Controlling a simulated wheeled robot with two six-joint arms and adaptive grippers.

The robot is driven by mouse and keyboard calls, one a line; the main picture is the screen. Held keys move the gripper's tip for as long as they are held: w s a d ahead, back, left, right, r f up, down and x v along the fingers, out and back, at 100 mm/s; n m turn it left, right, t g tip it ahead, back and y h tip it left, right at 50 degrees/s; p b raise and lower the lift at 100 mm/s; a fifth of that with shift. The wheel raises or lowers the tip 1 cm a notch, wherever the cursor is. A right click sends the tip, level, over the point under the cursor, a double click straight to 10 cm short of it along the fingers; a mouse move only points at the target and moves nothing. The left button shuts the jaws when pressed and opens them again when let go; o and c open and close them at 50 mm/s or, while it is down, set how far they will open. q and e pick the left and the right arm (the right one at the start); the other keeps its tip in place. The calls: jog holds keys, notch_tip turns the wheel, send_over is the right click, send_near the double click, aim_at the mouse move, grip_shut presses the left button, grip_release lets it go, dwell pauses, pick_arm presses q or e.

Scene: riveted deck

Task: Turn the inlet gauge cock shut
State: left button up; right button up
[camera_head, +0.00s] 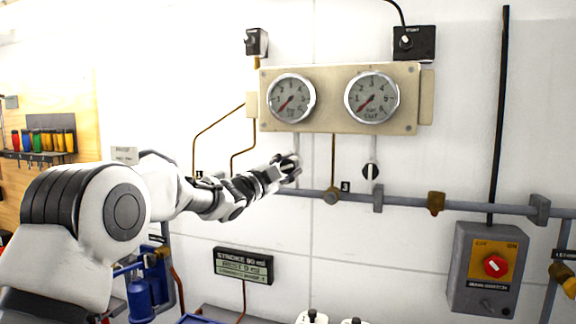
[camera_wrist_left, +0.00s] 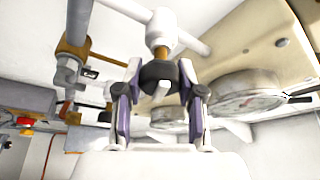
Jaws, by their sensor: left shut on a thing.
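The inlet gauge cock (camera_wrist_left: 158,73) shows in the left wrist view as a dark round body on a brass stem below a grey pipe. In the head view it sits under the left gauge (camera_head: 292,98), mostly hidden by my left gripper (camera_head: 288,168). That gripper also shows in the left wrist view (camera_wrist_left: 160,84), its two fingers on either side of the cock, shut on it. The angle of its handle cannot be told. The left gauge's red needle points to the lower left. My right gripper is not in view.
A second cock (camera_head: 370,171) with an upright white handle hangs under the right gauge (camera_head: 372,97). A horizontal pipe (camera_head: 405,201) with brackets runs just below. A switch box (camera_head: 487,268) with a red knob is at right. A display (camera_head: 243,265) is below my arm.

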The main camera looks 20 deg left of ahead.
pick_arm(q)
jog(key=m+g+p, duration=0.1)
jog(key=m, duration=0.2)
jog(key=shift+r+h, duration=0.1)
jog(key=shift+h, duration=0.2)
jog(key=shift+m+g+p, duration=0.3)
jog(key=shift+m, duration=0.3)
jog(key=o, duration=1.2)
jog(key=shift+d, duration=0.1)
jog(key=shift+c, duration=0.2)
jog(key=v, duration=1.2)
